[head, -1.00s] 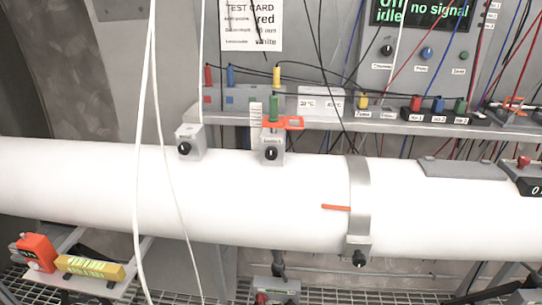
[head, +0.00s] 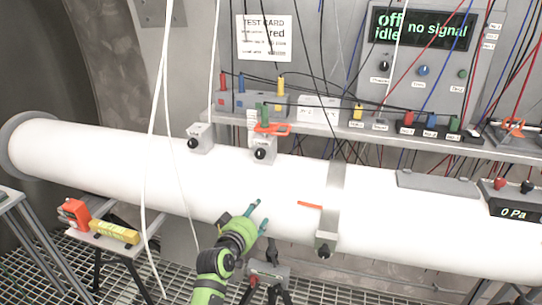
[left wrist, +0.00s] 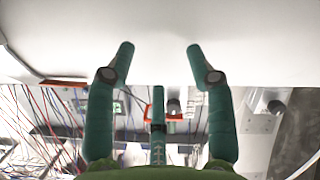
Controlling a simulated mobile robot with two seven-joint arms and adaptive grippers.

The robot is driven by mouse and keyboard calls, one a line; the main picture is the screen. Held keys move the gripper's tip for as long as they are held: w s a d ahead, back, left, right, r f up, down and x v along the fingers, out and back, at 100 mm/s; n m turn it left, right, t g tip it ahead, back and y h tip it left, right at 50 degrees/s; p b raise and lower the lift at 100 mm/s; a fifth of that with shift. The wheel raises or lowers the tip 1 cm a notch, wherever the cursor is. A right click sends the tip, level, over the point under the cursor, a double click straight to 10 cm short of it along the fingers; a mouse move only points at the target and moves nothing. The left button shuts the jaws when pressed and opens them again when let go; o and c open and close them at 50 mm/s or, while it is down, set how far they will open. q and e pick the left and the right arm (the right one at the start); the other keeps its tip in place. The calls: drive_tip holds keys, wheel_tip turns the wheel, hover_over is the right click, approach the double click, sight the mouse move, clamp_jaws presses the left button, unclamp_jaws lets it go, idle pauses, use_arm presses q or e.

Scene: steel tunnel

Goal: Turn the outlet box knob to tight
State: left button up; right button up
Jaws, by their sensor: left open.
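Two small grey boxes sit on top of the white pipe (head: 130,158), each with a black knob on its front. One is the left box (head: 201,137). The other box (head: 266,146) has a small label and a green plug with an orange clip (head: 270,128) above it. I cannot read which is the outlet box, nor the knob settings. My left gripper (head: 262,226) is open and empty, in front of the pipe and below the boxes. In the left wrist view its open fingers (left wrist: 160,50) point at the white pipe, with nothing between them. My right gripper is not in view.
A clamp (head: 333,200) with a black knob and an orange marker (head: 309,205) are on the pipe to the right. Two white cables (head: 150,130) hang in front of it at left. A shelf (head: 380,128) with plugs runs behind. A yellow block (head: 115,231) lies lower left.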

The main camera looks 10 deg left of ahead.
sight(259, 156)
use_arm(q)
drive_tip(key=w+a+r+n+t, duration=0.2)
drive_tip(key=w+r+t, duration=0.15)
drive_tip(key=r, duration=0.85)
drive_tip(key=shift+g+y, duration=0.25)
drive_tip(key=shift+y, duration=0.15)
drive_tip(key=w+b, duration=0.1)
drive_tip(key=w, duration=0.1)
drive_tip(key=w+b, duration=0.1)
drive_tip(key=w, duration=0.1)
drive_tip(key=w+b, duration=0.1)
drive_tip(key=w, duration=0.1)
drive_tip(key=shift+w+d+b, duration=0.1)
drive_tip(key=shift+d+b, duration=0.15)
drive_tip(key=shift+b, duration=0.05)
drive_tip(key=shift+w+r, duration=0.15)
drive_tip(key=shift+w, duration=0.2)
drive_tip(key=shift+r, duration=0.1)
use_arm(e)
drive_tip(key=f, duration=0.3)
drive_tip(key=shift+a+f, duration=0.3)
use_arm(q)
clamp_jaws()
